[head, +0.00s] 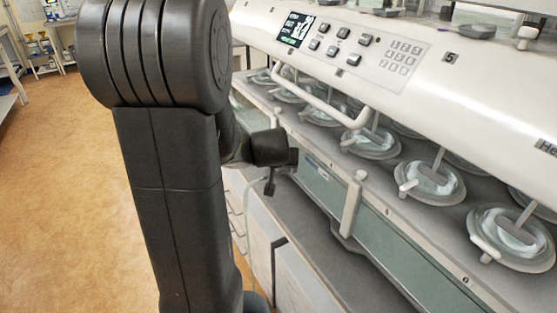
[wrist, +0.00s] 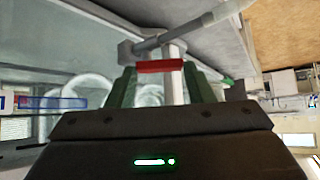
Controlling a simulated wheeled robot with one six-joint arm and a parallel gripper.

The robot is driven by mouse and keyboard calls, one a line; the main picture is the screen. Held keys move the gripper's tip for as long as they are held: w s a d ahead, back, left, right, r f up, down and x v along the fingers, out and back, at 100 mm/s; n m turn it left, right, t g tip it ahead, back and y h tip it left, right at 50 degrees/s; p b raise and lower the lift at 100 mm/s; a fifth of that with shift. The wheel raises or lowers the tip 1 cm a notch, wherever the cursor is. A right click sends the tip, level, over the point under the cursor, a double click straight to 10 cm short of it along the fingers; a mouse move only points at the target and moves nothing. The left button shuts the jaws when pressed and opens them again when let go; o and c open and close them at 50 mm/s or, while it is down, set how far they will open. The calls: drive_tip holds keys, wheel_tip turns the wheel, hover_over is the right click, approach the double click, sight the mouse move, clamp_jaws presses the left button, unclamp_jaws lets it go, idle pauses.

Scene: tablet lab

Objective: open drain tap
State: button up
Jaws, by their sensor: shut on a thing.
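In the wrist view the drain tap shows a red handle (wrist: 160,66) lying crosswise between the two green fingers of my gripper (wrist: 161,78). The fingers are shut on this handle, one at each end. A grey pipe (wrist: 190,29) with a blocky end runs just above the handle and slants up to the right. A pale upright piece shows behind the handle. In the head view a small grey tap-like fitting (head: 270,186) hangs at the bath's left end, under the dark end of my arm. My fingers and the red handle cannot be made out there.
The tablet dissolution machine (head: 480,90) fills the right, with a display (head: 295,29), keypad and several round glass vessels in its bath. A greenish bath front (head: 390,240) and white cabinets lie below. Tan floor (head: 60,200) is free at left.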

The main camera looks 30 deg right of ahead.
drive_tip(key=o, duration=1)
drive_tip(key=v, duration=1.3)
drive_tip(key=shift+s+a+r+p, duration=0.2)
drive_tip(key=shift+r+p, duration=0.1)
drive_tip(key=x, duration=1.3)
drive_tip(key=shift+w+d+f+b, duration=0.2)
drive_tip(key=shift+f+b, duration=0.1)
